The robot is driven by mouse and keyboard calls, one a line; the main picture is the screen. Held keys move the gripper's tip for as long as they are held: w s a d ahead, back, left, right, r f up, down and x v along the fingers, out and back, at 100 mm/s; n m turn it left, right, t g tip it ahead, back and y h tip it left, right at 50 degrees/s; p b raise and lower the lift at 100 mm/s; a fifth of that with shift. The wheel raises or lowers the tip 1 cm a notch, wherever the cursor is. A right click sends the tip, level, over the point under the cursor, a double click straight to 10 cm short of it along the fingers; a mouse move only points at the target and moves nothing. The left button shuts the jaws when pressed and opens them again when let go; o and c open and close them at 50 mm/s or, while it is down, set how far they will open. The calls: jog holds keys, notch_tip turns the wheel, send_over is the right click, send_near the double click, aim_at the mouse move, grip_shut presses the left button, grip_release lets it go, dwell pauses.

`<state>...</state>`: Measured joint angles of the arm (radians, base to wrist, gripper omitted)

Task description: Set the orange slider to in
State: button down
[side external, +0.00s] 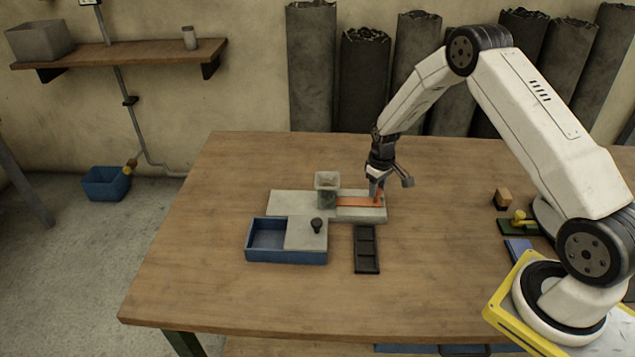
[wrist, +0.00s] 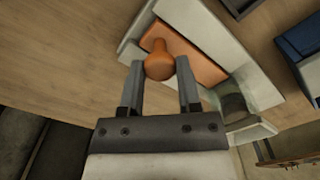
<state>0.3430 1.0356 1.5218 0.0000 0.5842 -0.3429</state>
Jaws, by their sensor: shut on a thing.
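The orange slider (side external: 352,202) is a flat strip lying in a channel of the pale grey block (side external: 290,204) on the table. In the wrist view the slider (wrist: 205,58) carries a round orange knob (wrist: 159,62) near one end. My gripper (side external: 377,197) is over the right end of the slider in the side view. In the wrist view my gripper (wrist: 160,72) has its two fingers on either side of the knob, shut on it.
A blue box (side external: 262,241) with a grey lid and dark knob (side external: 316,225) stands in front of the block. A black tray (side external: 367,250) lies to its right. A wooden block (side external: 502,198) and small green and blue items lie near my base. The table's left side is clear.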

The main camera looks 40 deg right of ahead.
aim_at(362, 202)
jog(key=shift+w, duration=0.1)
dwell(0.5)
jog(key=shift+w+a, duration=1.3)
jog(key=shift+a, duration=0.05)
jog(key=shift+c, duration=1.5)
grip_release()
jog(key=shift+r, duration=0.15)
notch_tip(362, 202, up, 8)
jog(key=shift+f, duration=0.2)
